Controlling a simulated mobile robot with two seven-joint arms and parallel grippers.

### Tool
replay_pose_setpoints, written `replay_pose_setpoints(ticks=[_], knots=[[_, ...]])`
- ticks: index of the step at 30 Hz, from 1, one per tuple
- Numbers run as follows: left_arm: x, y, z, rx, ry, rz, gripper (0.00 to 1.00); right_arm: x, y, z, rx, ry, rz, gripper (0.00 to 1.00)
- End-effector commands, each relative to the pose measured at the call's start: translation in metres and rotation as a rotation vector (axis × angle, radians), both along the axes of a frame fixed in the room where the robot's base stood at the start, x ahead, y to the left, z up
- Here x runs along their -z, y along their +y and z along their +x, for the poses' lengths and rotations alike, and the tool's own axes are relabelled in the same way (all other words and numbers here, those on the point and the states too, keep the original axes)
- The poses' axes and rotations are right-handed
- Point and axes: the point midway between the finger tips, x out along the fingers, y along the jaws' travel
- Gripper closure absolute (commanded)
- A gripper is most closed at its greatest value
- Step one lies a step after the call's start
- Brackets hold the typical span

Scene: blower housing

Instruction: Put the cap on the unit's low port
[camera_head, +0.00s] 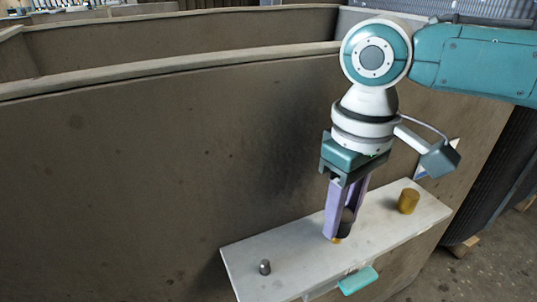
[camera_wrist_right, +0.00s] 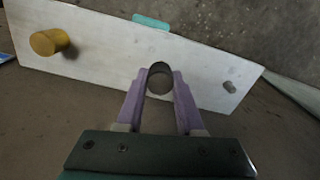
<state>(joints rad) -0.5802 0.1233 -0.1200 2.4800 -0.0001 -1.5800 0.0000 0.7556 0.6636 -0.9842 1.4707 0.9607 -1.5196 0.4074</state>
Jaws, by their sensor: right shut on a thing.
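My right gripper (camera_head: 344,218) points down over the pale plate and is shut on a dark round cap (camera_head: 348,216). In the right wrist view the cap (camera_wrist_right: 160,82) sits between the lilac fingertips of the gripper (camera_wrist_right: 159,76). A small yellow bit (camera_head: 337,240), likely the low port, shows just below the cap at the plate. The cap and fingers hide most of it. I cannot tell whether the cap touches it or is fully over it. My left gripper is not in view.
The pale plate (camera_head: 290,240) carries a taller yellow cylinder (camera_head: 409,200) to the right, also in the wrist view (camera_wrist_right: 48,42), and a small grey peg (camera_head: 265,267) to the left. A teal piece (camera_head: 358,280) is at its front edge. The brown curved housing wall (camera_head: 150,170) rises behind.

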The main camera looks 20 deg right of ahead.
Motion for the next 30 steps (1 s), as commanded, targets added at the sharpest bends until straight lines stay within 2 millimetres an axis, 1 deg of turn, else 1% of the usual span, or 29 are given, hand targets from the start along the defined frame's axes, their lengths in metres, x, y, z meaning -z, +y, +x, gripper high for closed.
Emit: replay_pose_setpoints(ticks=[25,26,30], knots=[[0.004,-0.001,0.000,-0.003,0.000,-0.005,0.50,0.021,0.000,0.000,0.000,0.000,0.000,1.00],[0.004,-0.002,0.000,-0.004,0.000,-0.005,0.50,0.020,0.000,0.000,0.000,0.000,0.000,0.63],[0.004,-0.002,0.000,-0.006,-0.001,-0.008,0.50,0.020,0.000,0.000,0.000,0.000,0.000,0.47]])
